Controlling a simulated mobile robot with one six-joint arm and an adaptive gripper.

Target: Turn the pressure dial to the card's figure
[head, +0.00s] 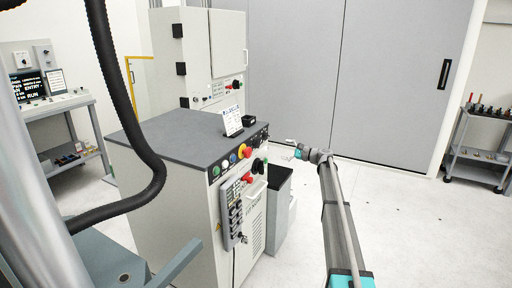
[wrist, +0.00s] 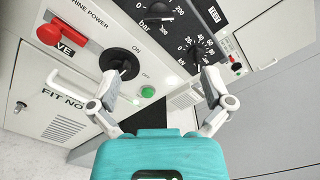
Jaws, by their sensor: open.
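The pressure dial (wrist: 158,12), marked "bar", is a black knob at the top of the wrist view, partly cut off; its setting is unclear. My gripper (wrist: 160,78) is open and empty, its fingers spread below that dial. The right fingertip appears near or over a second black dial (wrist: 203,48) marked kN, and the left one near the black ON/OFF knob (wrist: 120,60); I cannot tell whether they touch. In the head view my gripper (head: 294,147) is just right of the console. The white card (head: 232,121) stands on the console top; its figure is too small to read.
The grey console (head: 168,136) has red, yellow and green controls along its front edge and a keypad (head: 232,214) on its side. The floor right of my arm is clear.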

